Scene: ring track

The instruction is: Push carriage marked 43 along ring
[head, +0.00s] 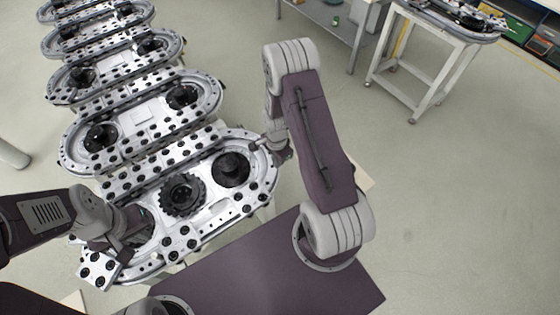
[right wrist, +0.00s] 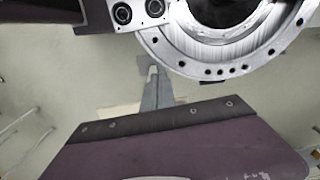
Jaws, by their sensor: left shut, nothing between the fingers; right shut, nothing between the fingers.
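The nearest oval ring track (head: 215,221) is silver, with a toothed black gear and dark round hubs inside it. Several silver carriages with black rollers sit around it. One carriage (head: 98,270) is at its near left end, close to my left gripper (head: 128,243). I cannot read the number 43 on any carriage. My left gripper is shut, and its fingertips are partly hidden over the left end of the ring. My right gripper (head: 254,146) is shut at the ring's far right end.
More oval ring tracks (head: 140,117) run in a row toward the upper left. A white stand (head: 437,40) and a grey bench (head: 325,15) stand at the back. The floor on the right is clear.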

